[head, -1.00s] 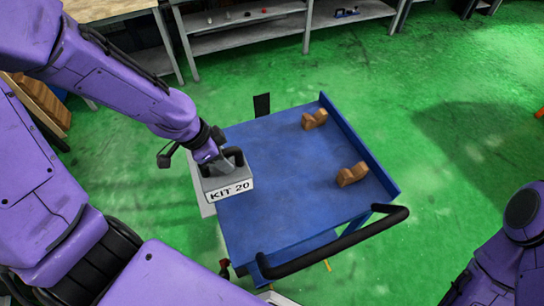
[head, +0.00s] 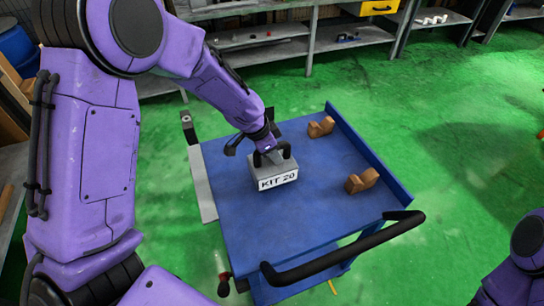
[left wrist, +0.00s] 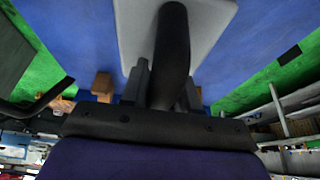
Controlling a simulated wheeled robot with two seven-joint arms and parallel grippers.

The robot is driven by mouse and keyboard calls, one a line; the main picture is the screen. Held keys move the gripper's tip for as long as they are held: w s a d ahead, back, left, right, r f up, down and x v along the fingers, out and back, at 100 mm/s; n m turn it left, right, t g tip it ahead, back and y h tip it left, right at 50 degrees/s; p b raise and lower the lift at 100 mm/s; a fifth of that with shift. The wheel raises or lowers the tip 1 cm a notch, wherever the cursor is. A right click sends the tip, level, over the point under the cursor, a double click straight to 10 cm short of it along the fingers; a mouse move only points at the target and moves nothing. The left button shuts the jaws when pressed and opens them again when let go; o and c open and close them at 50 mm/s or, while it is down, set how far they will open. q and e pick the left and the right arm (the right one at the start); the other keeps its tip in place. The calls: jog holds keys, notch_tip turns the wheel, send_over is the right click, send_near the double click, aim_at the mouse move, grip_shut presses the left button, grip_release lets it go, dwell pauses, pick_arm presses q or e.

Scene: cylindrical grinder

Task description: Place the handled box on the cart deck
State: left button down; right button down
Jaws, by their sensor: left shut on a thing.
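The handled box (head: 277,178) is grey with a white "KIT 20" label and a dark handle on top. My left gripper (head: 268,156) is shut on its handle, and the box is over the left-middle part of the blue cart deck (head: 250,225). I cannot tell whether its underside touches the deck. In the left wrist view the dark handle (left wrist: 172,50) runs between the fingers of my left gripper (left wrist: 163,85), with the grey box top (left wrist: 215,22) beyond. My right gripper is not in view.
Two brown wooden blocks, a far one (head: 321,127) and a near one (head: 362,181), stand on the deck's right side. A black push handle (head: 345,249) crosses the cart's near end. Shelving (head: 262,45) stands behind. The deck's near part is clear.

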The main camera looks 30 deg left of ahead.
pick_arm(q)
notch_tip(320, 180, down, 2)
jog(key=shift+a+f, duration=0.1)
jog(key=shift+f, duration=0.1)
jog(key=shift+s+a, duration=0.1)
jog(key=shift+f, duration=0.15)
jog(key=c, duration=0.8)
grip_release()
jog(key=shift+c, duration=0.2)
jog(key=v, duration=1.2)
jog(key=shift+s, duration=0.1)
